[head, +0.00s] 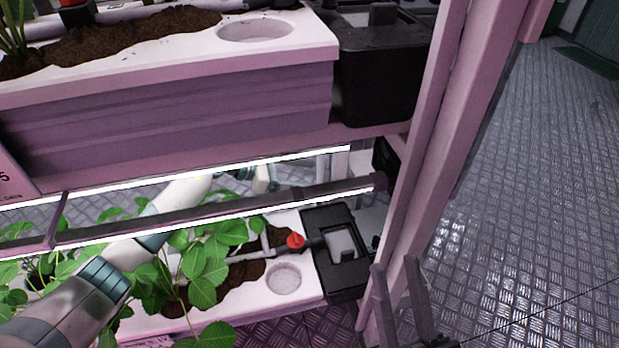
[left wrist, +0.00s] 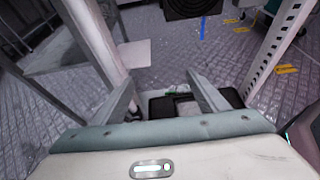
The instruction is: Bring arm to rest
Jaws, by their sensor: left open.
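My left arm comes in from the lower left in the head view and reaches between the rack's shelves. Its far end is partly hidden by the shelf's light bars and the plants. My left gripper (left wrist: 162,85) shows in the left wrist view with two pale fingers spread apart and nothing between them. A black box lies beyond the fingers. My right gripper (head: 396,275) is at the bottom of the head view, beside the rack's post, with two dark fingers apart and empty.
Leafy plants (head: 203,265) crowd my left arm on the lower shelf, near a black box (head: 337,250) with a red-capped pipe. The upper white planter (head: 180,110) hangs above. A pink post (head: 455,150) stands right of the rack. Metal floor (head: 540,190) is clear further right.

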